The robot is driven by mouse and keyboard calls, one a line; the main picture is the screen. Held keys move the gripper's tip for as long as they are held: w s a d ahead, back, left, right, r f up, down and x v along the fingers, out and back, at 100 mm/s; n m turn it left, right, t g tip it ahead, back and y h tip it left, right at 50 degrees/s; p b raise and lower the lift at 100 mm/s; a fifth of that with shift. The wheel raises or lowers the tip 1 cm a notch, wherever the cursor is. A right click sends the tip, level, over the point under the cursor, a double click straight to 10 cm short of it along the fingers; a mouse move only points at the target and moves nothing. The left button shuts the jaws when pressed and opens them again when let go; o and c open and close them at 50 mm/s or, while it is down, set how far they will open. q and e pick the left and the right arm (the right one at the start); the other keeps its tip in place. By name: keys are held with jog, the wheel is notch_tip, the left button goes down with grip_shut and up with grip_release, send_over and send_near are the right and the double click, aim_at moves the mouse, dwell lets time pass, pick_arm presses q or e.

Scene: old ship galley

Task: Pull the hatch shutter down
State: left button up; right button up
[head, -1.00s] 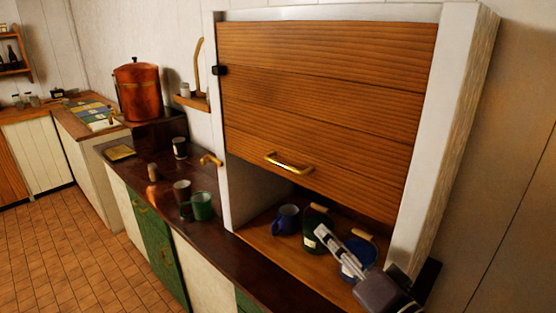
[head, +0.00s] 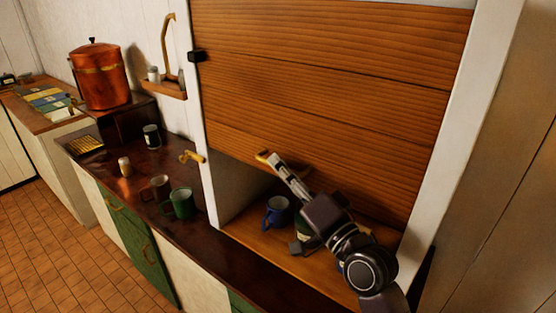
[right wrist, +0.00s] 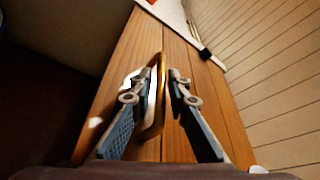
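The hatch shutter (head: 330,85) is made of brown wooden slats in a white frame. It is partly lowered, with an opening under its bottom edge. Its brass handle (head: 262,156) sits low on the shutter, largely hidden by my right gripper (head: 274,160). In the right wrist view, the handle (right wrist: 162,88) lies between the two fingers of my right gripper (right wrist: 155,80), which are apart. A gap shows on the right finger's side; whether the left finger touches the handle I cannot tell. My left gripper is not in view.
A blue mug (head: 277,211) stands in the opening under the shutter; other items there are partly hidden by my arm. A green mug (head: 181,203) and a brown mug (head: 158,187) stand on the dark counter (head: 215,255). A copper pot (head: 102,78) stands farther left.

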jog(key=shift+w+a+r, duration=0.1)
jog(key=shift+w+a, duration=0.2)
jog(key=shift+w, duration=0.1)
jog(key=shift+s+d, duration=0.1)
jog(key=shift+s, duration=0.05)
jog(key=shift+c, duration=0.3)
grip_shut()
notch_tip(320, 180, down, 23)
jog(key=b, duration=1.7)
jog(key=shift+f, duration=0.2)
